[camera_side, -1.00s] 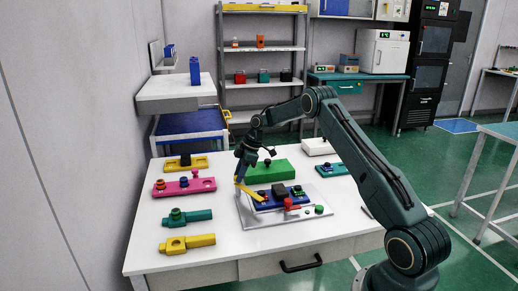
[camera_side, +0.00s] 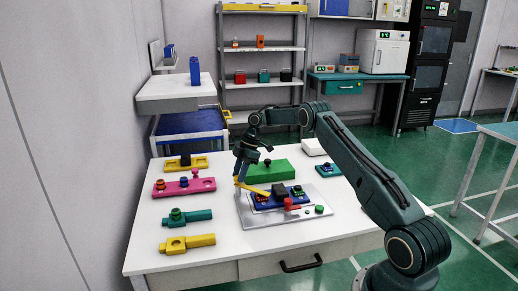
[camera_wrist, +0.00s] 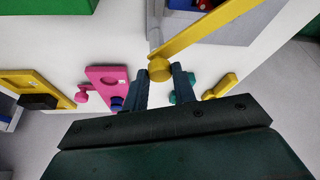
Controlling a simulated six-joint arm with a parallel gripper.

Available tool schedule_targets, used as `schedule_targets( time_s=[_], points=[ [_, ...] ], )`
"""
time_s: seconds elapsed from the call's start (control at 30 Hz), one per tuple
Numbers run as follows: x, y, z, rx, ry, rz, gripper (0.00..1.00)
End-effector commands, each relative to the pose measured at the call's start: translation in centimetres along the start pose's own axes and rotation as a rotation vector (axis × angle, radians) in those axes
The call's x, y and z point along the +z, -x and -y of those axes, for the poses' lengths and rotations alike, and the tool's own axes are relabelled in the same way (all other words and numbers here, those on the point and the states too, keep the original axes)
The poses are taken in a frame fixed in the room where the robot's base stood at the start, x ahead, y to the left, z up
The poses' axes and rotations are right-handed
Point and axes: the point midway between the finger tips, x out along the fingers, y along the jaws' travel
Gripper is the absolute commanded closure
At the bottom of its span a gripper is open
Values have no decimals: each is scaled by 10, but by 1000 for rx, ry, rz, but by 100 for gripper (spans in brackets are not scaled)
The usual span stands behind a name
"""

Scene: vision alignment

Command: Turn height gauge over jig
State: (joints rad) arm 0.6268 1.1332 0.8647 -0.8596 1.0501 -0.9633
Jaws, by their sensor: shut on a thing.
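The height gauge has a yellow arm (camera_side: 254,188) on a grey post at the left of a grey plate (camera_side: 262,220). A blue jig (camera_side: 266,205) with a black block (camera_side: 280,190) sits on the plate. In the side view the arm's tip overlaps the jig's left part, near the black block; clearance is unclear. My gripper (camera_side: 238,178) is at the arm's post end. In the wrist view, my gripper (camera_wrist: 162,82) is shut on the gauge's round yellow knob (camera_wrist: 159,69), with the yellow arm (camera_wrist: 210,32) running to the upper right.
A red handle (camera_side: 290,204) and green knob (camera_side: 319,209) are at the jig's front right. A green block (camera_side: 270,172) stands behind. Pink (camera_side: 200,186), yellow (camera_side: 203,241) and teal (camera_side: 199,216) fixtures lie left.

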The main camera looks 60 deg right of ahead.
Motion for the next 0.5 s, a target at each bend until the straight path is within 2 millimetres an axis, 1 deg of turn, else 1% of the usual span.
schedule_targets(
  time_s=[0.13,0.17,0.23,0.27,0.5],
  points=[
    [0,0,0,-2,-1,0,100],
    [0,0,0,-2,-1,0,68],
    [0,0,0,-1,-1,0,54],
    [0,0,0,-1,-1,0,51],
    [0,0,0,0,-1,0,51]
  ],
)
